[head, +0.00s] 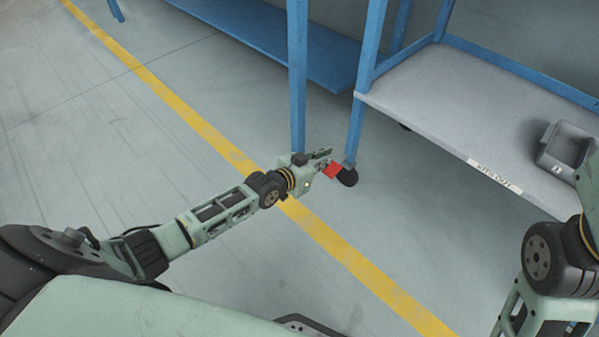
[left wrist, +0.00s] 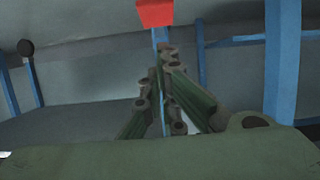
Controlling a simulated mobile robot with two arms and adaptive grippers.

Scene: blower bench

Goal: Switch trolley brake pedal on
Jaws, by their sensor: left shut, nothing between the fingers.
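The red brake pedal (head: 333,171) sits at the black caster wheel (head: 347,177) under the trolley's near blue leg. My left gripper (head: 328,155) is right beside the pedal in the head view, its fingers just above and behind it. In the left wrist view the left gripper (left wrist: 166,62) is shut and empty, and the red pedal (left wrist: 155,13) shows at the top edge, beyond the fingertips. I cannot tell whether they touch. My right arm shows at the lower right of the head view, but its gripper is out of frame.
The trolley's grey shelf (head: 440,100) carries a label (head: 495,177) and a grey bin (head: 566,150). A blue bench leg (head: 298,75) stands close to the left gripper. A yellow floor line (head: 350,260) runs under my left arm. The floor at left is clear.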

